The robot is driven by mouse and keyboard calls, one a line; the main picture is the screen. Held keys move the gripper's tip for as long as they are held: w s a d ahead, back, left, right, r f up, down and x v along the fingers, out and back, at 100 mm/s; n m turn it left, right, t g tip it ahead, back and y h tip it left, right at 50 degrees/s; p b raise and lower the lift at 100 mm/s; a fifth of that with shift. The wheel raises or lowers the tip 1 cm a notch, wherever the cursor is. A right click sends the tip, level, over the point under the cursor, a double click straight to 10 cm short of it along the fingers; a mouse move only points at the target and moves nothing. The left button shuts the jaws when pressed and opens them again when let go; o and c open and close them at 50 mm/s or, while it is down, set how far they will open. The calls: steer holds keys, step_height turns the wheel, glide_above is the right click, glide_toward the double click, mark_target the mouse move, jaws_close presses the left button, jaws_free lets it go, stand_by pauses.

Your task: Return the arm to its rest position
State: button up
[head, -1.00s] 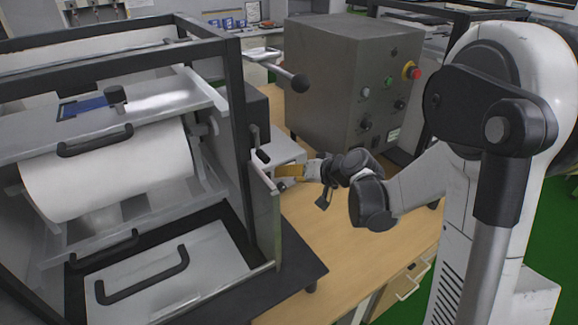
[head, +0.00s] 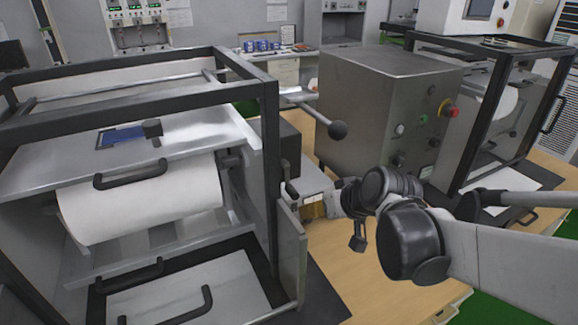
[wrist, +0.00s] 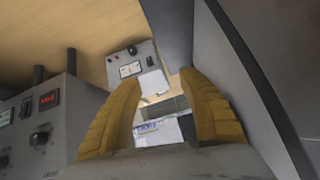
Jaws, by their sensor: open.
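My gripper (wrist: 165,110) shows in the wrist view with its two yellow fingers apart and nothing between them. In the head view my arm reaches in from the right over the wooden table. There the gripper (head: 318,207) is at the arm's left end, close to the left machine's open side panel, and its fingers are mostly hidden. I cannot tell whether it touches the machine.
The left machine (head: 270,130) has a dark frame, a white roll (head: 140,197) and an upright side panel (head: 290,255). A lever with a black ball (head: 337,130) juts out above my gripper. A grey control box (head: 375,105) stands behind my arm. Wooden table (head: 350,285) shows in front.

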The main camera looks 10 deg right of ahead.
steer(key=s+d+m+g+h, duration=0.1)
steer(key=s+d+h, duration=0.1)
steer(key=s, duration=1.4)
steer(key=shift+r+m+h, duration=0.3)
steer(key=shift+r+h, duration=0.1)
steer(key=shift+r, duration=0.05)
